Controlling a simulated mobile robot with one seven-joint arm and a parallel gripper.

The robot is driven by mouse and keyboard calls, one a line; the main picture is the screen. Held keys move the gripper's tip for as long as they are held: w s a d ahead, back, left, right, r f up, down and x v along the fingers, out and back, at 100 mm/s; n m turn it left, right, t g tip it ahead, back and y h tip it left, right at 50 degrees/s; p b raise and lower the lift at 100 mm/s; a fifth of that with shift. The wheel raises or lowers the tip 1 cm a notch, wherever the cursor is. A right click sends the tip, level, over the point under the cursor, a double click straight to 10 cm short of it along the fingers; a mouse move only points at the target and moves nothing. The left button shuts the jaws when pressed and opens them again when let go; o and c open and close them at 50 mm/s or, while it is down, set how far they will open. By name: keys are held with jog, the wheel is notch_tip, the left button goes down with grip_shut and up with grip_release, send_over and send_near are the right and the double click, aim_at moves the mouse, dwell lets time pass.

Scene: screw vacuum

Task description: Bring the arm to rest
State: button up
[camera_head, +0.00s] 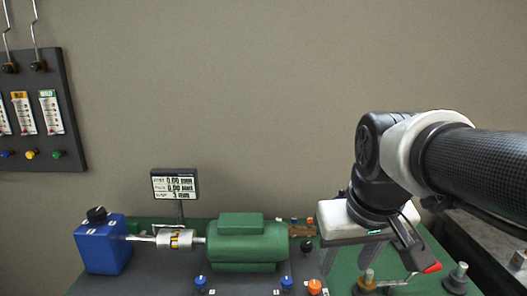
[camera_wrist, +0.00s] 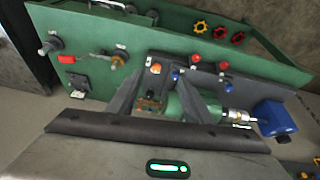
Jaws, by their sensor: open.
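My arm reaches in from the right in the head view. My gripper (camera_head: 333,258) hangs from it over the right part of the green bench. In the wrist view my gripper (camera_wrist: 158,96) shows two dark fingers spread apart with nothing held between them. Behind the fingers lie a green motor (camera_wrist: 185,104) and a small brown terminal block (camera_wrist: 150,104). The motor (camera_head: 247,243) also stands left of my gripper in the head view. The exact fingertip height above the bench is hard to tell.
A blue box (camera_head: 102,247) with a black knob stands at the left, by the metal coupling (camera_head: 174,240). A small display (camera_head: 175,185) stands behind. Upright brass (camera_head: 368,281) and grey (camera_head: 457,277) posts stand below my arm. The wall space above is clear.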

jog(key=s+f+t, duration=0.2)
jog(key=s, duration=0.4)
notch_tip(320, 180, up, 12)
jog(key=p, duration=1.2)
jog(key=shift+r+m, duration=0.25)
jog(key=shift+m, duration=0.15)
